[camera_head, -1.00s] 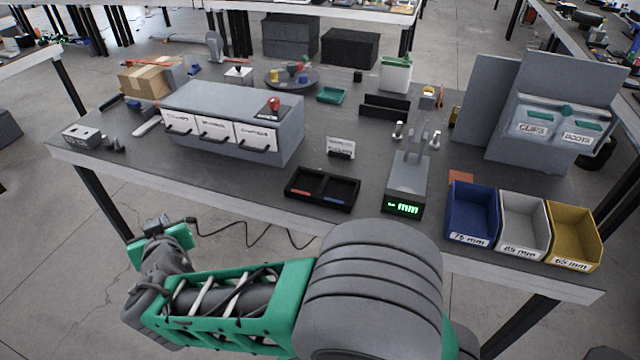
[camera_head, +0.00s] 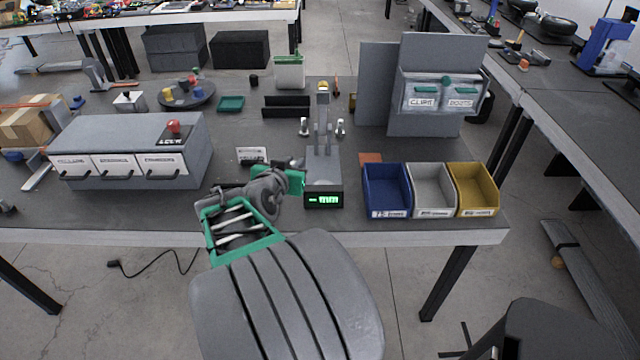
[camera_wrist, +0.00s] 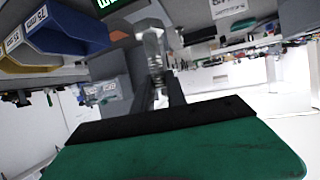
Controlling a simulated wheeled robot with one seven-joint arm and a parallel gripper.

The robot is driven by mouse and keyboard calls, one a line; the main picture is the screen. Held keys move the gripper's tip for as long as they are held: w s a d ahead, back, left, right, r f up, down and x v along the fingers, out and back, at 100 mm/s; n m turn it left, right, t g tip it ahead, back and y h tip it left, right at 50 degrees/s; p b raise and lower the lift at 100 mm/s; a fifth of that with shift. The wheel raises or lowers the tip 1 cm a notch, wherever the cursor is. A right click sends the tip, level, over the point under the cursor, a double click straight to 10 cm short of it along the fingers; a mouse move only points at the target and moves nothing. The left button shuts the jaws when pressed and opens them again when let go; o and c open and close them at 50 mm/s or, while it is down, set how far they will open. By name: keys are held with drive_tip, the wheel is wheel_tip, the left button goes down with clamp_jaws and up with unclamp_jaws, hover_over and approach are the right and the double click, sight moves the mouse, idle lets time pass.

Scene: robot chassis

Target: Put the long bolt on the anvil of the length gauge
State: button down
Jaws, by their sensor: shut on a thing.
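The length gauge (camera_head: 323,165) stands at the bench's front, its green display reading "-- mm" and its column rising behind. Nothing is seen lying on the visible part of its anvil plate. My gripper (camera_wrist: 160,82) is shut on a silvery bolt (camera_wrist: 153,50), seen between the dark fingers in the wrist view. The held bolt's full length is hard to judge.
Blue (camera_head: 386,190), grey (camera_head: 432,191) and yellow (camera_head: 474,190) bins stand right of the gauge. Two small upright metal pieces (camera_head: 304,127) (camera_head: 340,127) flank its column. A drawer unit (camera_head: 130,135) is at left. A black rack (camera_head: 286,107) stands behind.

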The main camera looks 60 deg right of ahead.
drive_tip(key=s+d+m+g, duration=0.2)
drive_tip(key=s+d, duration=0.1)
drive_tip(key=s, duration=0.3)
drive_tip(key=w+d+f+p, duration=0.1)
drive_tip(key=d+f, duration=0.3)
drive_tip(key=w+d+f, duration=0.2)
drive_tip(key=d+f, duration=0.2)
drive_tip(key=w+d+f+p, duration=0.1)
drive_tip(key=w+d+f, duration=0.1)
drive_tip(key=d+f, duration=0.1)
drive_tip(key=shift+p+x, duration=0.35)
drive_tip(key=shift+x, duration=0.65)
drive_tip(key=shift+w+f+b, duration=0.2)
drive_tip(key=shift+f+b, duration=0.15)
drive_tip(key=shift+f, duration=0.2)
drive_tip(key=c, duration=1.3)
unclamp_jaws()
drive_tip(key=shift+r, duration=0.1)
drive_tip(key=shift+c, duration=0.2)
